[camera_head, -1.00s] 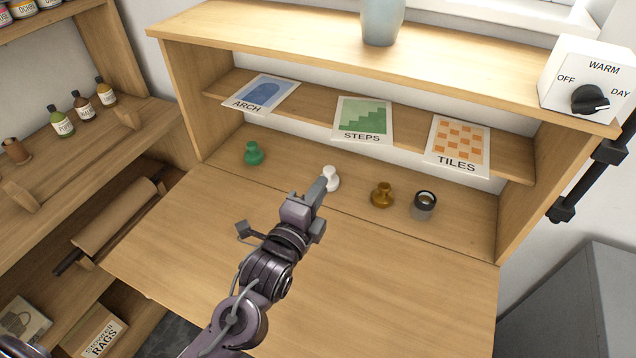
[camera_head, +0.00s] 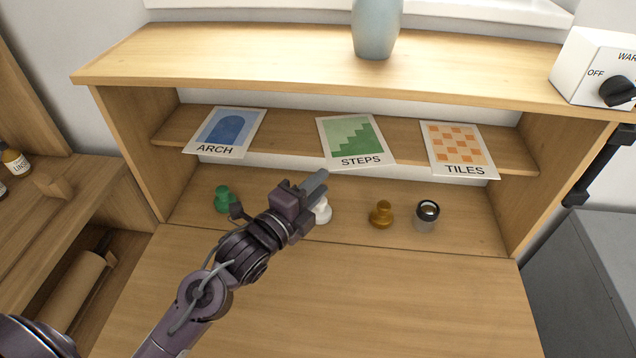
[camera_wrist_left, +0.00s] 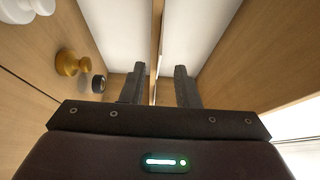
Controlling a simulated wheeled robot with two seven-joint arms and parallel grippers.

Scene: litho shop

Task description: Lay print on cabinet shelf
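Three prints lie on the cabinet's middle shelf (camera_head: 286,134), overhanging its front edge: ARCH (camera_head: 225,131) in blue at left, STEPS (camera_head: 354,141) in green in the middle, TILES (camera_head: 458,150) in orange at right. My left gripper (camera_head: 315,182) is just below and in front of the STEPS print's lower left corner. In the left wrist view its fingers (camera_wrist_left: 160,86) are apart with nothing clearly between them. The shelf's edge (camera_wrist_left: 157,40) runs as a thin strip beyond the gap. I cannot tell whether the fingertips touch the print. My right gripper is not in view.
Below the shelf stand a green knob-shaped piece (camera_head: 225,199), a white one (camera_head: 322,211) partly behind my gripper, a brown one (camera_head: 381,214) and a loupe (camera_head: 427,214). A vase (camera_head: 376,28) stands on top. The front worktop (camera_head: 400,290) is clear.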

